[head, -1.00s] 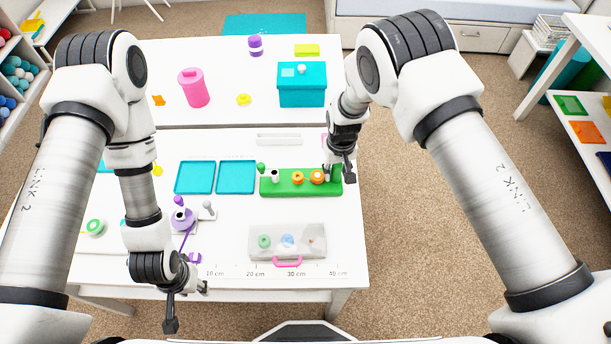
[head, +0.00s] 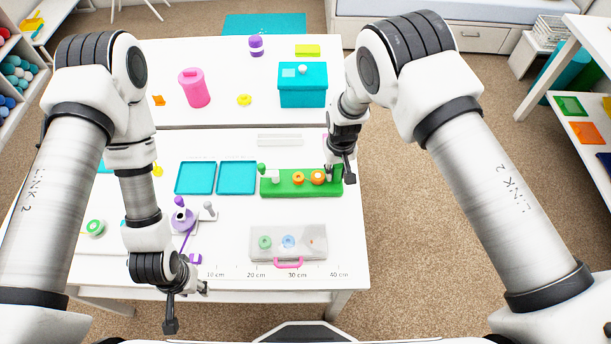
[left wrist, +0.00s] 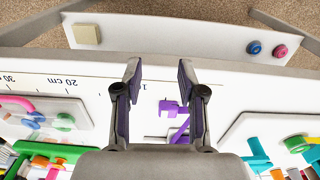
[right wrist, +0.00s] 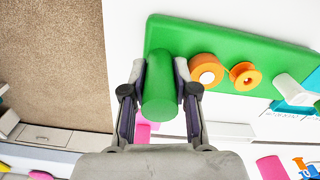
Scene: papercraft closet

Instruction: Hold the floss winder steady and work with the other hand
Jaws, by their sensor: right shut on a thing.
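The purple floss winder (head: 184,222) stands at the left of the table, with a grey-knobbed part beside it. A purple clamp-like piece of it (left wrist: 172,108) shows in the left wrist view. My left gripper (head: 188,300) is near the table's front edge, with its fingers (left wrist: 162,80) spread. The purple piece appears between them, apart from both. My right gripper (right wrist: 158,75) is shut on a green cylinder (right wrist: 160,90) at the right end of the green stand (head: 300,190). The stand holds two orange spools (head: 317,177) and a white piece (head: 275,177).
Two teal trays (head: 236,177) lie left of the stand. A clear case (head: 308,250) with a pink handle lies in front of it. A teal box (head: 302,96) and pink canister (head: 194,90) stand at the back. A green-and-white spool (head: 95,228) lies far left.

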